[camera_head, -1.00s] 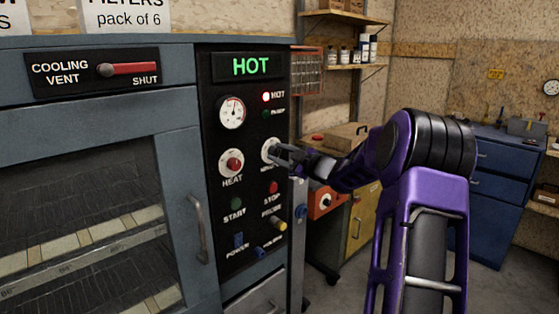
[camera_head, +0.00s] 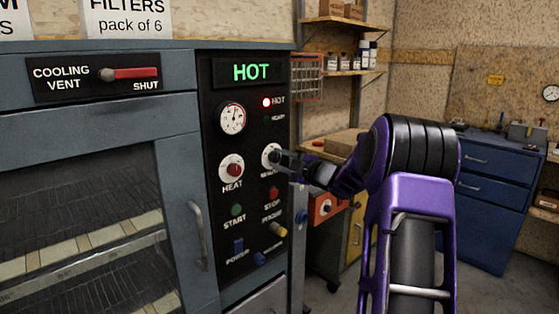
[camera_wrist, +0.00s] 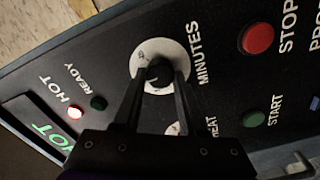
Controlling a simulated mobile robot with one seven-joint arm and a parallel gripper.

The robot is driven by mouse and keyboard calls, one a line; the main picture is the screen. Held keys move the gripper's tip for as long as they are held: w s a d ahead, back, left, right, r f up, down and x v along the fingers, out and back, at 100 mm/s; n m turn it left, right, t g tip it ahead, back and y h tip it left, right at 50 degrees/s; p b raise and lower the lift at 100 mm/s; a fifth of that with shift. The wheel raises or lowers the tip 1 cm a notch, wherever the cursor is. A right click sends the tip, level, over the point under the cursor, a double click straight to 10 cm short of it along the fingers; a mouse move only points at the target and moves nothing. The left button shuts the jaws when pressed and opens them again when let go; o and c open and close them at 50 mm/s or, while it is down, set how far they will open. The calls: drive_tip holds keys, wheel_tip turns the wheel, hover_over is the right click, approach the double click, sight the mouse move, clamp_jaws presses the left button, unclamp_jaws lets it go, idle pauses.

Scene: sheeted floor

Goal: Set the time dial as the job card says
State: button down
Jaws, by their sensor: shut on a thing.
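The time dial (camera_wrist: 150,54), labelled MINUTES, is a pale round plate with a dark knob on the oven's black control panel. It also shows in the head view (camera_head: 268,153), right of the HEAT dial (camera_head: 232,169). My gripper (camera_head: 280,157) reaches the dial from the right. In the wrist view its two dark fingers (camera_wrist: 160,78) are shut on the dial's knob, hiding part of it and of its scale. The dial's setting cannot be read. No job card can be made out.
The panel display (camera_head: 251,72) reads HOT and the red HOT lamp (camera_head: 266,102) is lit. START (camera_head: 236,210) and STOP (camera_head: 273,193) buttons sit below the dials. The vent lever (camera_head: 130,73) points to SHUT. An oven door handle (camera_head: 198,232) is at left.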

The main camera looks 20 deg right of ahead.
drive_tip(key=shift+d, duration=0.1)
drive_tip(key=shift+c, duration=2.2)
unclamp_jaws()
drive_tip(key=shift+s, duration=0.1)
drive_tip(key=v, duration=1.7)
drive_tip(key=shift+p, duration=0.3)
drive_tip(key=shift+s, duration=0.1)
